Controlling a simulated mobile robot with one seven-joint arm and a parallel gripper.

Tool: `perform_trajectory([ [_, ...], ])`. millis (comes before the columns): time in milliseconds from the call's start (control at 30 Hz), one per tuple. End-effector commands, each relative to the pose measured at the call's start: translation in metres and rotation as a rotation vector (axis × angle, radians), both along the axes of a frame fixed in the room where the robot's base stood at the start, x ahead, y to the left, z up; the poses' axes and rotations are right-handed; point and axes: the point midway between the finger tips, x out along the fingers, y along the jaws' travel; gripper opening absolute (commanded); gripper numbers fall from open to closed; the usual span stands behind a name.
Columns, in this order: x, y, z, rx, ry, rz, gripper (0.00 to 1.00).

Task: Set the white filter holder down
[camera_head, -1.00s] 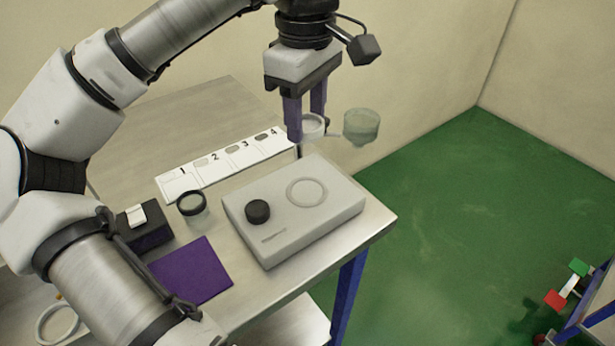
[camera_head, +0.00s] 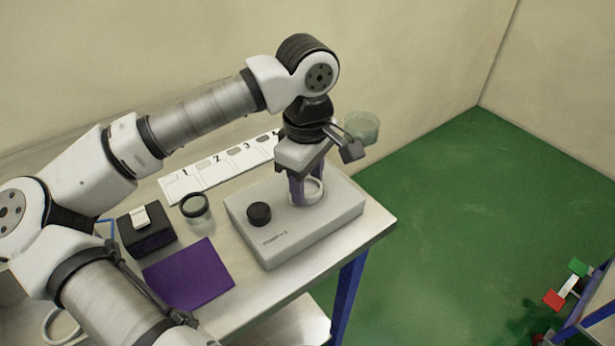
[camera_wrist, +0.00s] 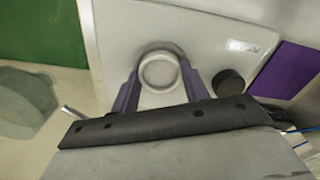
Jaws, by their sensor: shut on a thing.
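My gripper (camera_head: 307,192) points down over the right part of the grey box-shaped device (camera_head: 270,232), its purple fingers shut on the white filter holder (camera_head: 316,188). The holder is a round, upright white ring at the device's circular mark, which it now covers. I cannot tell whether it rests on the surface or hangs just above. In the wrist view the holder (camera_wrist: 160,70) sits between the two fingers (camera_wrist: 158,88), over the device top (camera_wrist: 215,25).
The device's black knob (camera_head: 259,213) stands just left of the holder. A dark-rimmed jar (camera_head: 195,207), a purple mat (camera_head: 190,274), a black box (camera_head: 146,236) and a numbered white strip (camera_head: 195,178) lie further left. A translucent greenish cup (camera_head: 362,127) is behind my gripper.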

Motion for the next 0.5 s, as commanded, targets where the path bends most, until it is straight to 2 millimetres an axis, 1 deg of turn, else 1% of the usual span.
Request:
perform_trajectory([
  [200,0.0001,0.0001,-0.0045,0.0,0.0,0.0,0.24],
  [233,0.0001,0.0001,-0.0032,0.0,0.0,0.0,0.48],
  [367,0.0001,0.0001,-0.0025,0.001,0.001,0.0,0.65],
  [400,0.0001,0.0001,-0.0025,0.001,0.001,0.0,0.67],
  [500,0.0001,0.0001,-0.0025,0.001,0.001,0.0,0.67],
])
